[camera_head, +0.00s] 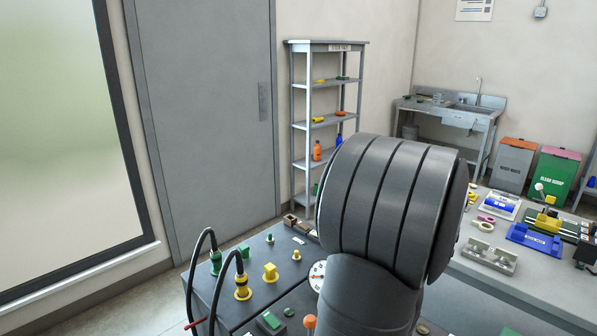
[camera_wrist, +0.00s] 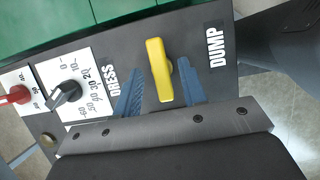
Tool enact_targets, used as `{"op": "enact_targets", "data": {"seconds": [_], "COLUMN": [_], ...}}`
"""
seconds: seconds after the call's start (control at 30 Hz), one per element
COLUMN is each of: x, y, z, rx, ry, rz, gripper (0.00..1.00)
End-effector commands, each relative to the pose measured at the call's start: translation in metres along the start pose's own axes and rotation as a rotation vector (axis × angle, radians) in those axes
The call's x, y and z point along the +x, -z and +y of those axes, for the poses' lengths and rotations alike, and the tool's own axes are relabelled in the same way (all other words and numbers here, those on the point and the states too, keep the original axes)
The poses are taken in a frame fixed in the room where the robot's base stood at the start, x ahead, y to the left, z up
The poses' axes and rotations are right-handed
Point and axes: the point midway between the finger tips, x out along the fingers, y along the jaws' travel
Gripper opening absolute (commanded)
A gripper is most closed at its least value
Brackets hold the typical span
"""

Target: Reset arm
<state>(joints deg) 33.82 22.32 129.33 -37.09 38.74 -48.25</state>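My gripper (camera_wrist: 160,72) shows in the wrist view as two blue fingers standing apart. A yellow handle (camera_wrist: 158,68) on the dark panel lies between them, between the labels "DRESS" and "DUMP". Gaps show between the handle and the fingers, so the gripper is open and holds nothing visible. I cannot tell how far the fingertips are above the panel. In the head view, my dark arm fills the middle and hides the gripper and part of the cart (camera_head: 225,298).
In the wrist view, a black dial knob (camera_wrist: 66,93) and a red knob (camera_wrist: 16,95) are to the left. In the head view, looped black hoses (camera_head: 205,238) rise from the cart near a yellow knob (camera_head: 270,272). A cluttered workbench (camera_head: 520,270) stands at right.

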Motion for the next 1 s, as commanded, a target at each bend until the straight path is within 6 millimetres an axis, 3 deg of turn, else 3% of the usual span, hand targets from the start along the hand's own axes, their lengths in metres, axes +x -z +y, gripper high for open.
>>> {"op": "enact_targets", "data": {"seconds": [0.57,1.0], "x": [-0.078,-0.163], "y": [0.001,0.001], "z": [0.002,0.001], "rx": [0.000,-0.003], "ry": [-0.008,-0.006], "rz": [0.002,0.003], "gripper": [0.38,0.38]}}
